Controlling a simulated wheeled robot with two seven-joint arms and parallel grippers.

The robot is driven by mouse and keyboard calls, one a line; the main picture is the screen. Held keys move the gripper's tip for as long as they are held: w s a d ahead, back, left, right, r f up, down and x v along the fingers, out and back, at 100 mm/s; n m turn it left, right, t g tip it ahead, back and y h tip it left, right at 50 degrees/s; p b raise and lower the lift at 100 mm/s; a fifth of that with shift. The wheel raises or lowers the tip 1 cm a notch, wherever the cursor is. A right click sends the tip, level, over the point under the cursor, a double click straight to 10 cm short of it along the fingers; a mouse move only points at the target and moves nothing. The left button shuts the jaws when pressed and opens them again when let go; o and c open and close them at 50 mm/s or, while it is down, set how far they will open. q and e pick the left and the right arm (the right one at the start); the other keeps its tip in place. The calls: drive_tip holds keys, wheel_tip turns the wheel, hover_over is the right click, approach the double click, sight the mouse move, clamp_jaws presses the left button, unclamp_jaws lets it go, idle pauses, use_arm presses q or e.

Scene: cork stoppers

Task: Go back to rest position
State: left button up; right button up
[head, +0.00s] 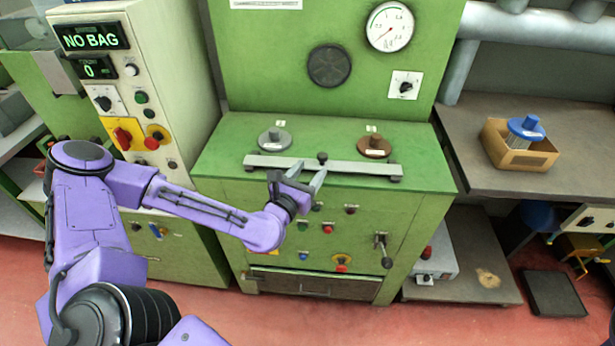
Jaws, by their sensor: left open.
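My left arm comes in from the left, purple with dark joints. My left gripper (305,178) is in front of the green machine (225,160), near the grey bar (345,168) along its top front edge. Its fingers are spread apart and nothing shows between them. The fingertips overlap the bar in the picture; I cannot tell if they touch it. Behind the bar, a grey round lid (275,139) and a brown round lid (374,146) sit on the green top. My right gripper is not in view.
A control cabinet (185,60) with a "NO BAG" display stands at the left. At the right, a bench (470,125) holds a cardboard box (522,158) with a blue-topped item. A lever (383,250) sticks out of the machine's front. The red floor (450,325) shows in front.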

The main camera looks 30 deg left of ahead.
use_arm(q)
drive_tip(key=shift+s+d, duration=0.1)
drive_tip(key=shift+s, duration=0.4)
drive_tip(key=s+d+f+m+g+h, duration=0.2)
drive_tip(key=s+d+f+m+g, duration=0.35)
drive_tip(key=f, duration=0.45)
drive_tip(key=s+d+f+m+g+h, duration=0.1)
drive_tip(key=s+d+f+m+g, duration=0.25)
drive_tip(key=s+f+m, duration=0.5)
drive_tip(key=s+a+f+m+g+y, duration=0.2)
drive_tip(key=s+a+f+m+g, duration=0.1)
drive_tip(key=s+m, duration=0.4)
drive_tip(key=s+a+f+m+g+y, duration=0.2)
drive_tip(key=s+a+f+m, duration=0.3)
drive_tip(key=m, duration=0.4)
drive_tip(key=s+a+y, duration=0.1)
drive_tip(key=s, duration=0.1)
drive_tip(key=shift+s+a+f+g, duration=0.15)
drive_tip(key=shift+s+a+g, duration=0.25)
